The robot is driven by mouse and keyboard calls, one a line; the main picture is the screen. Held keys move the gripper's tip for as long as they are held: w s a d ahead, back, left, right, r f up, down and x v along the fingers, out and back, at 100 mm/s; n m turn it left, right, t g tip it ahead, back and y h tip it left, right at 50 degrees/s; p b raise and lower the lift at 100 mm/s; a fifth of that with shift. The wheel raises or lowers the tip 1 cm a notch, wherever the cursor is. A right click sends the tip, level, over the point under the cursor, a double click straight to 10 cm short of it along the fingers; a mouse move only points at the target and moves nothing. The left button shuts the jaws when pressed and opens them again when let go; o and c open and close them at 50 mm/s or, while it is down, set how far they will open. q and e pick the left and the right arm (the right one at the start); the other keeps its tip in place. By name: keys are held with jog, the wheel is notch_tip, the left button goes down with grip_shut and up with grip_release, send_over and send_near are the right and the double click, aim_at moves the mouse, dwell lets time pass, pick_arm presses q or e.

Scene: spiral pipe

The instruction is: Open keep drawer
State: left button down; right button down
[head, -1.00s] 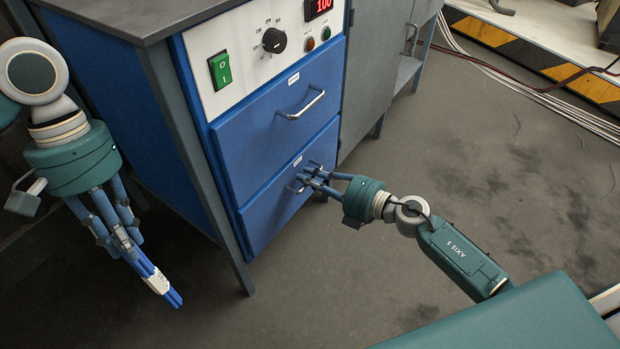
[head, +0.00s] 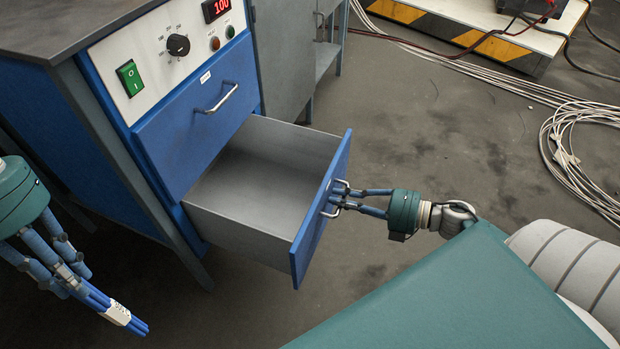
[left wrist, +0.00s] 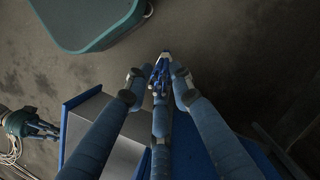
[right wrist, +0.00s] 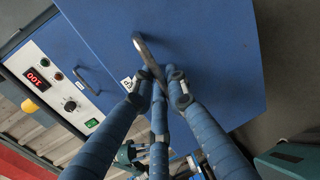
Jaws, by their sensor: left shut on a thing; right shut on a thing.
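The lower blue drawer (head: 322,215) of the bench stands well out, and its grey inside looks empty. My right gripper (head: 340,198) is shut on its metal handle (head: 347,186). The right wrist view shows the drawer front (right wrist: 215,50) with a small white label (right wrist: 127,83) and the handle (right wrist: 145,52) at the fingertips. My left gripper (head: 75,276) hangs left of the bench, shut on a bundle of thin blue rods (head: 136,325) with a white band. The rods also show between the fingers in the left wrist view (left wrist: 160,72).
The upper blue drawer (head: 195,120) is closed below a panel with a dial and green switch (head: 130,77). A grey cabinet (head: 283,55) stands to the right. Coiled cables (head: 570,150) lie on the floor at right.

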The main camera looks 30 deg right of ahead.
jog(key=f+p+v, duration=0.1)
jog(key=v, duration=0.5)
jog(key=shift+s+f, duration=0.2)
jog(key=shift+s, duration=0.1)
jog(key=c, duration=1.8)
grip_release()
jog(key=shift+d, duration=0.1)
jog(key=v, duration=1.2)
jog(key=shift+w, duration=0.1)
